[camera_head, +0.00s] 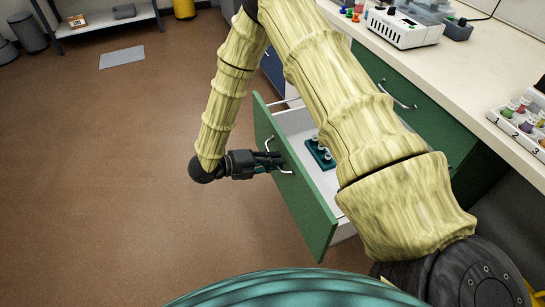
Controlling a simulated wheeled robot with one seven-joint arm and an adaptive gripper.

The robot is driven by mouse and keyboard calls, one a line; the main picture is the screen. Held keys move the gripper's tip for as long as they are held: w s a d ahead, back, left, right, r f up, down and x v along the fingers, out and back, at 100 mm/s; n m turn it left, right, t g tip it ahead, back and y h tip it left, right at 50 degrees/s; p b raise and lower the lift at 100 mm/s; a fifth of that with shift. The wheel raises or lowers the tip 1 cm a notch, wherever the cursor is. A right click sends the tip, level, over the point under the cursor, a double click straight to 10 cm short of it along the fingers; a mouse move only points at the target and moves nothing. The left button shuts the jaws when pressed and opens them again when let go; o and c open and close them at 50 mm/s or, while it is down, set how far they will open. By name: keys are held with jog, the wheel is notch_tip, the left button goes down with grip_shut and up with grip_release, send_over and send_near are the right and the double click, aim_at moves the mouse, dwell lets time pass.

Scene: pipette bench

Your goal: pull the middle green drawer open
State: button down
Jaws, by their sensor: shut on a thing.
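The green drawer (306,214) is pulled well out from the bench cabinet. Its white inside shows, with a small dark green rack (320,155) holding several white-capped vials. My gripper (277,163) is at the outer face of the drawer front, shut on its pale metal handle (286,171). The fingertips are small and dark here, so their exact hold is hard to see. My arm hides part of the drawer and cabinet.
The bench top (462,75) holds a white device (404,27) and a numbered rack of coloured vials (522,118). Another green front (415,110) with a handle is closed at the right.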

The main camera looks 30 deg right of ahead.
jog(key=shift+w+a+r, duration=0.1)
jog(key=shift+w, duration=0.25)
jog(key=c, duration=1.5)
grip_release()
jog(key=shift+w, duration=0.1)
jog(key=shift+s, duration=0.2)
jog(key=v, duration=1.2)
